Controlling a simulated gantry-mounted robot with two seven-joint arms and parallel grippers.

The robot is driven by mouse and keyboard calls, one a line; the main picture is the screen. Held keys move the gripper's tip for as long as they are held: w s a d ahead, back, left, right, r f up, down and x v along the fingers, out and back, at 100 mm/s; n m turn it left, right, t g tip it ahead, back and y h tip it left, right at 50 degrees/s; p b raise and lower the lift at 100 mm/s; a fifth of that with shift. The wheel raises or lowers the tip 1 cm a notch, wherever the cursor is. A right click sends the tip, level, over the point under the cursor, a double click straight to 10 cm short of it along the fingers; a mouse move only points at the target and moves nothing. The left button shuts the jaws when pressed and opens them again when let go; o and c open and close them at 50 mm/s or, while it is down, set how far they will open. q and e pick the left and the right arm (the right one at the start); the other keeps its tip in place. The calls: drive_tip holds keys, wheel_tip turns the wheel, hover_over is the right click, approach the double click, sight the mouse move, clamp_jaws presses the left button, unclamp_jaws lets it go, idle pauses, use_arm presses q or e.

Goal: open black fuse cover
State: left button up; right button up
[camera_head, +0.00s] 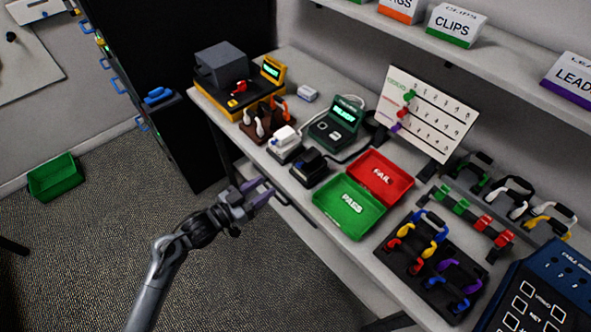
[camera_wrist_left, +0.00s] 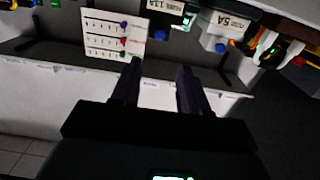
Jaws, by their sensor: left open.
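The black fuse box (camera_head: 309,168) stands near the table's front edge, left of the green PASS tray. Its dark cover looks closed, though its edges are hard to make out. In the left wrist view the black fuse box (camera_wrist_left: 176,8) is upside down at the top, with a white label. A white fuse box (camera_head: 285,146) stands beside it, and it also shows in the left wrist view (camera_wrist_left: 225,27). My left gripper (camera_head: 262,191) is open and empty, in front of the table edge and apart from the black box. Its two fingers also show in the wrist view (camera_wrist_left: 160,78).
The green PASS tray (camera_head: 325,205) and red FAIL tray (camera_head: 407,183) lie right of the black box. A green tester (camera_head: 327,130) stands behind it. A brown cable rack (camera_head: 257,125) is further left. Open floor lies in front of the table.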

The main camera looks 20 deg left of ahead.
use_arm(q)
drive_tip(key=f+b, duration=0.1)
drive_tip(key=f, duration=0.1)
drive_tip(key=b, duration=0.2)
approach(307, 160)
drive_tip(key=w, duration=0.1)
drive_tip(key=w+f, duration=0.1)
drive_tip(key=w+d+f, duration=0.1)
drive_tip(key=shift+w, duration=0.2)
drive_tip(key=shift+x, duration=0.8)
use_arm(e)
drive_tip(key=shift+s+d+f, duration=0.1)
drive_tip(key=shift+s+f, duration=0.05)
drive_tip(key=shift+f, duration=0.6)
drive_tip(key=shift+s+d+f, duration=0.1)
drive_tip(key=shift+s+f, duration=0.1)
drive_tip(key=shift+f, duration=0.55)
drive_tip(key=shift+s+d+f, duration=0.1)
drive_tip(key=shift+s+f, duration=0.05)
drive_tip(key=shift+f, duration=0.6)
use_arm(q)
clamp_jaws()
use_arm(e)
drive_tip(key=shift+d, duration=0.1)
